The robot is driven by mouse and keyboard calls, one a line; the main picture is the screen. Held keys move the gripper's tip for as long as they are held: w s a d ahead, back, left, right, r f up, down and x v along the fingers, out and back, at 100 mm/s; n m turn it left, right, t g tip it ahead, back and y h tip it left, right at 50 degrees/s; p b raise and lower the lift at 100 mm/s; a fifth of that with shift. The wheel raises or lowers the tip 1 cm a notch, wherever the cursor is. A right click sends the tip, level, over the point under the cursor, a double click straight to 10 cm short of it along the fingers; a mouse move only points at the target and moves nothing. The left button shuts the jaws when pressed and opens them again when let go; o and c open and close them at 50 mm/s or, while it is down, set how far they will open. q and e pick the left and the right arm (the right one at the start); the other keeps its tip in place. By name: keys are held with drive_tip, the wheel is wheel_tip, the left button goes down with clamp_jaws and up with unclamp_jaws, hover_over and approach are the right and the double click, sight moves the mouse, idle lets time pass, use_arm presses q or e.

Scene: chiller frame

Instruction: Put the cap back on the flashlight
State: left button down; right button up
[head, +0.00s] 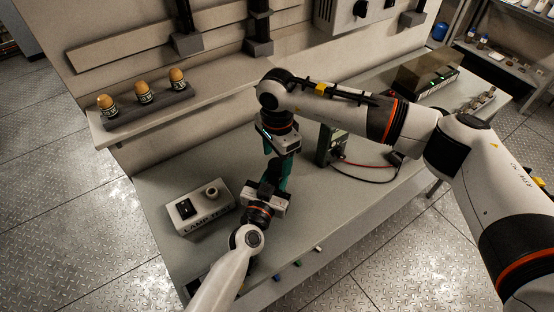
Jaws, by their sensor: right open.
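My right gripper (284,160) points down over the middle of the bench and is open. My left gripper (272,183) reaches in from the front, close below the right one. Teal parts show in the narrow space between the two grippers. I cannot tell how much of this is finger and how much is flashlight. The flashlight and its cap cannot be made out clearly; the grippers cover that spot. The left jaws are too small and overlapped to tell whether they are shut.
A lamp test box (199,208) stands left on the grey bench (160,180). A dark meter (329,146) with red and black leads stands behind the grippers. An amber-lidded box (424,75) is back right. Three capped jars stand in a shelf rack (148,108). The front-right bench is clear.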

wheel_tip(320, 180, up, 10)
idle(0.3)
use_arm(q)
drive_tip(key=c, duration=0.9)
unclamp_jaws()
drive_tip(key=b+v, duration=0.2)
drive_tip(key=v, duration=1)
use_arm(e)
wheel_tip(320, 180, down, 2)
drive_tip(key=shift+f, duration=0.15)
use_arm(q)
drive_tip(key=shift+f, duration=0.1)
